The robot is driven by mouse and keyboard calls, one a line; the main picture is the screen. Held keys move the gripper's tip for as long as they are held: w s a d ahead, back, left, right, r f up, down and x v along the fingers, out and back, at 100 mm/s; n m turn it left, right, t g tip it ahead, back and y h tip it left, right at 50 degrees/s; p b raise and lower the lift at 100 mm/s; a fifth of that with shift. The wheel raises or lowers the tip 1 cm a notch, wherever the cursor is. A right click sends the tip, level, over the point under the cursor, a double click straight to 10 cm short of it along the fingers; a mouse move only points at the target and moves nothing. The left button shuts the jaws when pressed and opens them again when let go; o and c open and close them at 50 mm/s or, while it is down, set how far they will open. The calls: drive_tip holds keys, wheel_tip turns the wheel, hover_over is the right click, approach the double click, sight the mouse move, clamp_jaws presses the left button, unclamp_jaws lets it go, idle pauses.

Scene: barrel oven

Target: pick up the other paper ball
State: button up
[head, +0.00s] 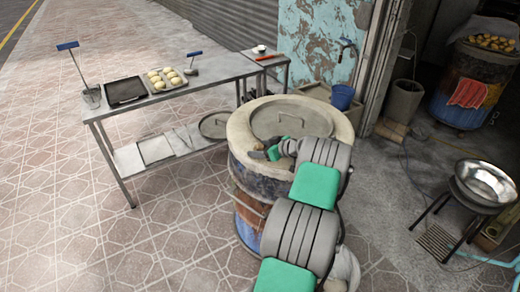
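I cannot make out a paper ball for certain in the head view. My gripper (256,154) is at the front left rim of the barrel oven (240,135), low over its top. The fingers are small and dark there, and I cannot tell whether they are open or shut or hold anything. My arm covers the oven's right front and part of the ground behind it. A round lid with a handle (292,117) lies on the oven's top, just behind my gripper.
A metal table (215,82) at the left holds a black tray (126,91) and dough pieces (166,78). A side table (271,58) bears a small white item. A blue bucket (342,96) stands behind the oven, a metal bowl (485,183) at right. Paving at left is clear.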

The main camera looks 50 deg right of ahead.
drive_tip(key=c, duration=1.4)
